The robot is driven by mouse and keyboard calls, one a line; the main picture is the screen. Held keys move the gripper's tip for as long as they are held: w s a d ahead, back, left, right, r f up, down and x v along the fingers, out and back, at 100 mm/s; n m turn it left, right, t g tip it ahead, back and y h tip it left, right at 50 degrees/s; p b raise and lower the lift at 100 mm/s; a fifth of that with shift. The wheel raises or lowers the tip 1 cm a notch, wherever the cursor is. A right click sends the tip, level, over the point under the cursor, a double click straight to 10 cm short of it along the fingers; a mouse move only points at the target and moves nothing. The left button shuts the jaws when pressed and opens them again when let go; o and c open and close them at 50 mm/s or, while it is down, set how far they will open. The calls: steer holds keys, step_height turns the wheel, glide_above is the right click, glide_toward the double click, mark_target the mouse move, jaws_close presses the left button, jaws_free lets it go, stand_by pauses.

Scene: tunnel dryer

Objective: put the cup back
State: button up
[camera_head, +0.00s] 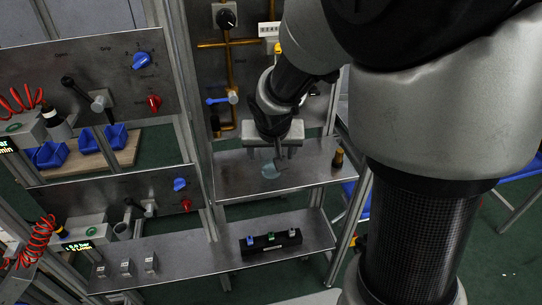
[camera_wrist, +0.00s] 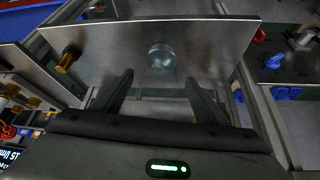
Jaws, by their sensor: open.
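A clear, bluish round vessel, which looks like the cup (camera_head: 271,170), is on the upper metal shelf (camera_head: 235,182), near its middle. It also shows in the wrist view (camera_wrist: 161,57), where it is seen beyond my fingertips and between their lines. My gripper (camera_head: 276,154) hangs just above and behind the cup in the head view, partly overlapping it. In the wrist view my gripper (camera_wrist: 159,79) has its two fingers wide apart with nothing between them. Contact with the cup does not show.
A small brown fitting (camera_head: 338,158) stands at the shelf's right end. A lower shelf holds a black block (camera_head: 270,243) with coloured buttons and several small metal blocks. A panel with valves and knobs (camera_head: 85,80) stands at left. The upper shelf around the cup is mostly clear.

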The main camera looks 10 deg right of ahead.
steer(key=s+r+n, duration=0.1)
steer(key=s+r, duration=0.6)
steer(key=s, duration=0.4)
steer(key=s+r+n+y, duration=0.1)
steer(key=s+r, duration=0.6)
steer(key=s, duration=0.4)
steer(key=shift+s+d, duration=0.2)
steer(key=shift+d, duration=0.05)
step_height(320, 180, up, 10)
steer(key=p, duration=1.1)
steer(key=shift+r, duration=0.25)
